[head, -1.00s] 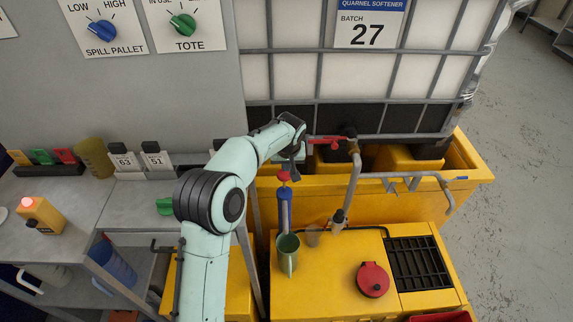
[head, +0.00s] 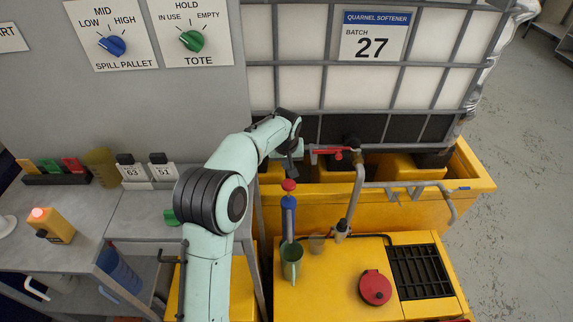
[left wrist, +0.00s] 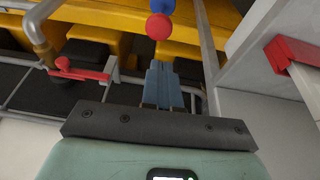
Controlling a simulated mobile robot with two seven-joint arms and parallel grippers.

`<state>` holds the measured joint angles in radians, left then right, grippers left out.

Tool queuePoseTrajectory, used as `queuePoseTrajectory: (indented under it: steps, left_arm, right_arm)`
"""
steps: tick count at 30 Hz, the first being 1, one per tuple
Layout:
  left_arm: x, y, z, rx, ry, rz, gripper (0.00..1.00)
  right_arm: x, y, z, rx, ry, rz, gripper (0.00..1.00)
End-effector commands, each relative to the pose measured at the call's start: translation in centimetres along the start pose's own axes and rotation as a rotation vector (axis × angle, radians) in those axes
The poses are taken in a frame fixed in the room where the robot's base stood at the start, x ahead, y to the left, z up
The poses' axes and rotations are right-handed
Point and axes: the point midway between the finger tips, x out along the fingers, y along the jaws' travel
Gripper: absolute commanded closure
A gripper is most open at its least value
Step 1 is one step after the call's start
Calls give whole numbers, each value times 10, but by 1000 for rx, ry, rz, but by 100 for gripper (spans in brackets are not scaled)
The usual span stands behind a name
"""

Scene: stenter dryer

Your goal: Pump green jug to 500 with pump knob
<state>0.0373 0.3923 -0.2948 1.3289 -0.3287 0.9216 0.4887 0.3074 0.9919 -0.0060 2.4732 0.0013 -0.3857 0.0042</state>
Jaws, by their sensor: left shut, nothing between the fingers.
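The green jug (head: 291,262) stands on the yellow pump unit (head: 330,285), under a blue pump. The red pump knob (head: 289,185) sits on top of the blue pump body (head: 288,215). In the left wrist view the red knob (left wrist: 159,26) lies beyond the fingertips, apart from them. My left gripper (head: 293,172) is just above the knob in the head view, shut and empty. Its closed blue-grey fingers (left wrist: 162,80) show in the left wrist view. The level inside the jug cannot be read. My right gripper is not in view.
A red-handled valve (head: 333,151) and grey pipe (head: 357,190) stand close right of the gripper, before the caged tote (head: 420,85). A red cap (head: 375,287) and black grate (head: 420,270) are on the pump unit. A grey bench (head: 75,215) is at left.

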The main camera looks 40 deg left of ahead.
Motion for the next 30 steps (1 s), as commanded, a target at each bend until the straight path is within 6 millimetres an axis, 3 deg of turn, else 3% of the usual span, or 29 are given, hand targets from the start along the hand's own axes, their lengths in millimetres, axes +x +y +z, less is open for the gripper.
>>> queuePoseTrajectory:
  steps: [9,15,21,30]
  left_arm:
    - [69,0,0,0,-3,-3,100]
    - [99,1,7,1,-1,-1,100]
    - [111,2,9,1,0,0,100]
    - [112,2,10,1,1,0,100]
  right_arm:
    - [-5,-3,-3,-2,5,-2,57]
    - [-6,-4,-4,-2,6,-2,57]
    - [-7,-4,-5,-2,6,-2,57]
    - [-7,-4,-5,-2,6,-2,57]
